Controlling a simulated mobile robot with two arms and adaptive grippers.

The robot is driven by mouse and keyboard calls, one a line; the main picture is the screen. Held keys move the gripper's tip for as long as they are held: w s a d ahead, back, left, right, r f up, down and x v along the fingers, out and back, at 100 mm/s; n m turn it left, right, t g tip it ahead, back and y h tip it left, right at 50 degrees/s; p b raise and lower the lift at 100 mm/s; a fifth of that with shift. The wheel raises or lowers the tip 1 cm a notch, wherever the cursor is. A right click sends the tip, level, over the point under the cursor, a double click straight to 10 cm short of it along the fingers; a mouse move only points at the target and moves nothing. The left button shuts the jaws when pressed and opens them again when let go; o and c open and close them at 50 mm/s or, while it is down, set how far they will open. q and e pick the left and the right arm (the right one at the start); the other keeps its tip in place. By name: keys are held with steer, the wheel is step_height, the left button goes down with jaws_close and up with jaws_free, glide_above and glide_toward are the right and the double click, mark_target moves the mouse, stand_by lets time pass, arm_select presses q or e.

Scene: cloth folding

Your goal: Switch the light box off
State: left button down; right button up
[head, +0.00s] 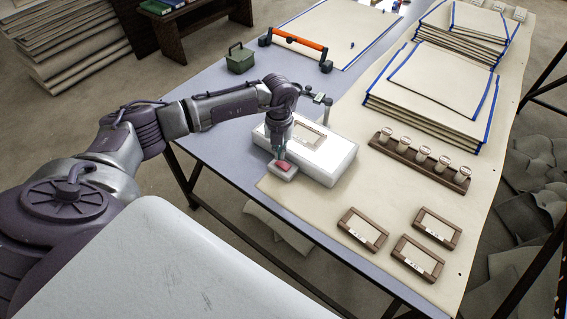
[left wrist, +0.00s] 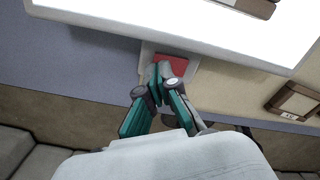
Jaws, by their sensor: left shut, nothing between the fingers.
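The white light box (head: 335,161) lies on the table, and its top looks bright and lit. It also shows as a glowing white panel in the left wrist view (left wrist: 180,22). At its near corner is a small pale block with a red switch (head: 285,166); the red top also shows in the left wrist view (left wrist: 176,60). My left gripper (head: 278,157) is shut and empty, pointing down at the red switch. Its fingertips (left wrist: 160,78) overlap the switch's edge in the left wrist view; I cannot tell whether they touch it. My right gripper is not in view.
A wooden frame (head: 308,131) lies on the light box. A rack of jars (head: 420,160), several small frames (head: 362,229) and stacked cloth sheets (head: 425,98) lie to the right. A green box (head: 240,61) and an orange-handled tool (head: 297,44) are farther back.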

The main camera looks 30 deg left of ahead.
mark_target(280, 162)
arm_select(q)
steer(key=shift+f+b, duration=0.8)
steer(key=shift+f, duration=0.3)
stand_by(0.3)
steer(key=shift+r+p, duration=2.75)
steer(key=shift+r, duration=0.85)
steer(key=shift+d+f, duration=0.1)
